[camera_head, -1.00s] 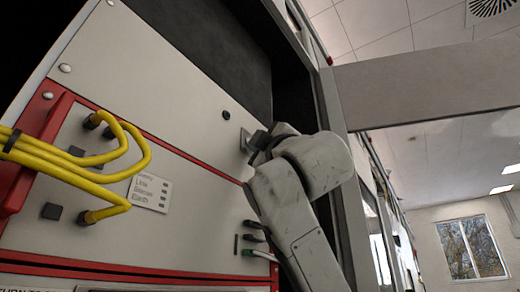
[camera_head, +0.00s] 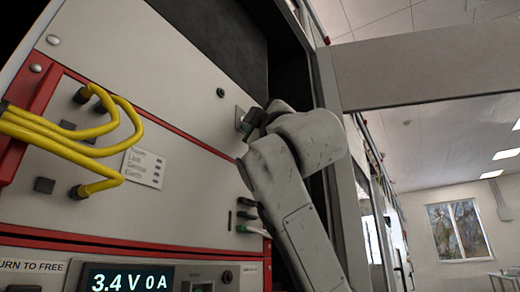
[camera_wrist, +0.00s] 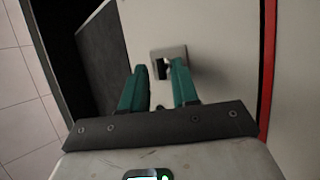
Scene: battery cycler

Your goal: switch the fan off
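A small grey switch plate (camera_head: 238,119) sits on the light upper panel of the cabinet, partly hidden by my gripper. In the wrist view the plate (camera_wrist: 169,56) has a dark opening with a pale part in it; its switch position cannot be told. My gripper (camera_wrist: 160,67) has two green fingers standing apart with nothing between them. Its right fingertip overlaps the plate's lower edge in the picture; contact cannot be told. In the head view my gripper (camera_head: 245,126) is at the plate. No fan is clearly seen.
A small dark round part (camera_head: 220,92) is on the panel left of the plate. Yellow cables (camera_head: 105,142) loop from the lower panel at left. A dark gap and grey frame (camera_head: 330,130) lie right of the panel.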

